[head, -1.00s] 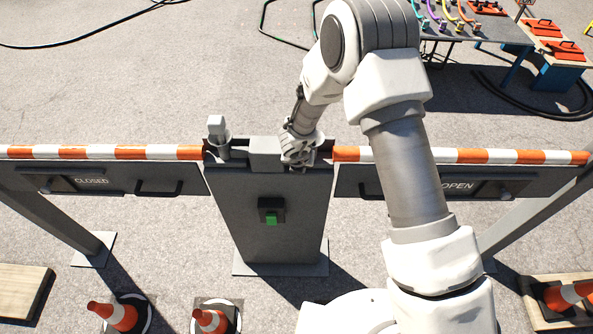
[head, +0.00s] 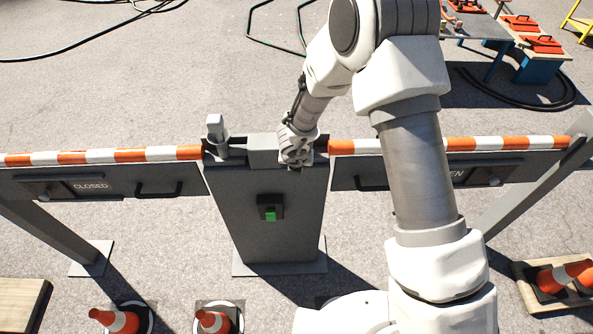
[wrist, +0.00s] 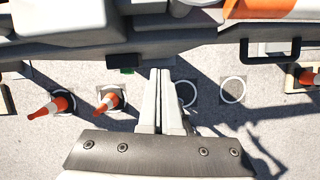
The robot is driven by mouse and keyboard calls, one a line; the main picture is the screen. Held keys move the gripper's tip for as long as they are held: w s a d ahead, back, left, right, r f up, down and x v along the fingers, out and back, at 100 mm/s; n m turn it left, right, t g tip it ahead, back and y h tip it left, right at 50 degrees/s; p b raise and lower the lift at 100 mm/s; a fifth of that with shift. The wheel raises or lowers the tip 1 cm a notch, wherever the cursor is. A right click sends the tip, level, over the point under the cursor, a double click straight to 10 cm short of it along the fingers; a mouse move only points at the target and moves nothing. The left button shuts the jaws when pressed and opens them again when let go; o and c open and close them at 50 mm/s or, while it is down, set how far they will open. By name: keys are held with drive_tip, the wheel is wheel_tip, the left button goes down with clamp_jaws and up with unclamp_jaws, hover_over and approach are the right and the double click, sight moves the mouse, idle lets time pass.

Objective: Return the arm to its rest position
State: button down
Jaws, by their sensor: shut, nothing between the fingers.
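My gripper (wrist: 160,72) shows in the wrist view with its two fingers together and nothing between them. In the head view my arm reaches forward, and its wrist end is over the top right of the grey central post, where my own wrist hides the fingertips. The grey post (head: 266,235) stands upright with a green button (head: 270,215) on its front. In the wrist view the button (wrist: 127,71) lies left of my fingers, close to the post's dark edge.
Orange and white barriers run left (head: 104,156) and right (head: 505,143) of the post. Their panels read CLOSED and, partly hidden by my arm, OPEN. Traffic cones (head: 118,321) stand in front. A table with orange items (head: 474,26) is at the back right. Pavement behind the barrier is mostly clear.

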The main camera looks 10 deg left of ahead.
drive_tip(key=v, duration=0.2)
drive_tip(key=p+v, duration=0.1)
drive_tip(key=v, duration=0.2)
drive_tip(key=shift+s+d+r, duration=0.15)
drive_tip(key=shift+d+r, duration=0.05)
drive_tip(key=shift+r, duration=0.05)
drive_tip(key=shift+r, duration=0.1)
